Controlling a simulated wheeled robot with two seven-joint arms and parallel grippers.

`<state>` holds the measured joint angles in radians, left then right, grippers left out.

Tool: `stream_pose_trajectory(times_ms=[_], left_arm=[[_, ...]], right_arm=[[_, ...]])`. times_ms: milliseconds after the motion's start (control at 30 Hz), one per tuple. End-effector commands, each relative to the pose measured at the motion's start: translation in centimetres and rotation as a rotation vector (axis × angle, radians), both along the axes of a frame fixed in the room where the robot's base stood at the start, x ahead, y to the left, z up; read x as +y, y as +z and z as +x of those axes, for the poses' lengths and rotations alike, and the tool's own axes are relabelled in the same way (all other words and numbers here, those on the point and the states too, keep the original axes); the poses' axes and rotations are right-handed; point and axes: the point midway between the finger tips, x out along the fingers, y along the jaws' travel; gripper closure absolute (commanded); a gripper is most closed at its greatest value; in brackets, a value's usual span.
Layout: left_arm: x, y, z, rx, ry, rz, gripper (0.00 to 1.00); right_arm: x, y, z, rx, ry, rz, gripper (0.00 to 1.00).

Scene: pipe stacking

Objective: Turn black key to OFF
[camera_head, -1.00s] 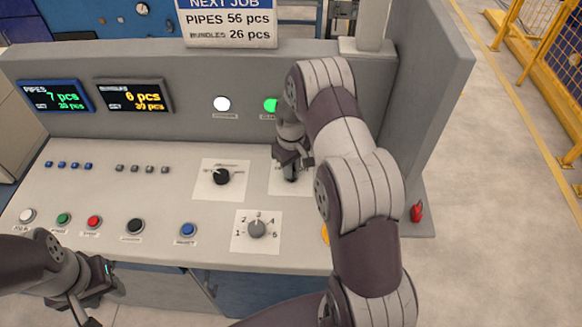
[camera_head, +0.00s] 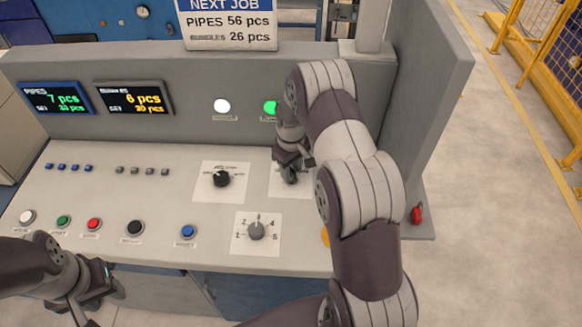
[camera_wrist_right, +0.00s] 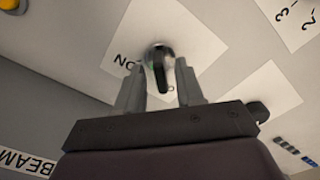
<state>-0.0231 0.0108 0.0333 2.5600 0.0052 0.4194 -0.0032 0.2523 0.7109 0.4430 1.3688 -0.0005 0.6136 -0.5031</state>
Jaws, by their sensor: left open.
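The black key (camera_wrist_right: 161,72) sits in a round switch on a white label plate (camera_wrist_right: 190,25) in the right wrist view. An upside-down "ON" is printed beside it. My right gripper (camera_wrist_right: 160,72) is at the key, with one finger on each side and small gaps showing, so it looks open around it. In the head view my right gripper (camera_head: 290,172) covers most of this switch, and the key is hidden there. My left gripper (camera_head: 98,287) is open and empty at the console's front edge, lower left.
A black selector knob (camera_head: 222,178) is left of the key plate, and a grey numbered dial (camera_head: 256,230) is in front. Push buttons (camera_head: 93,224) line the console's front. A green lamp (camera_head: 270,107) glows on the back panel. A red part (camera_head: 417,214) is at the right edge.

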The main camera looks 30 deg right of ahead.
Motion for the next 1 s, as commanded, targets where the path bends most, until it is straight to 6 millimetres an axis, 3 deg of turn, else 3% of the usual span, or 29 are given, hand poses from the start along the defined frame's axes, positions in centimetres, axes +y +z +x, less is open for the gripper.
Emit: stream_pose_trajectory(times_ms=[167, 400, 600, 733, 1000], left_arm=[[0.0, -0.6, 0.0, 0.0, 0.0, 0.0, 0.57], [0.0, -2.2, 0.0, 0.0, 0.0, 0.0, 0.57], [0.0, -2.7, 0.0, 0.0, 0.0, 0.0, 0.57], [0.0, -2.8, 0.0, 0.0, 0.0, 0.0, 0.57], [0.0, -2.7, 0.0, 0.0, 0.0, 0.0, 0.57]], right_arm=[[0.0, 1.3, 0.0, -0.001, 0.0, -0.001, 0.63], [0.0, 7.6, 0.0, -0.006, 0.0, -0.002, 0.63], [0.0, 11.6, 0.0, -0.003, 0.0, -0.001, 0.63], [0.0, 12.6, -0.1, -0.001, 0.0, -0.001, 0.63], [0.0, 12.7, -0.1, -0.001, 0.0, 0.0, 0.63]])
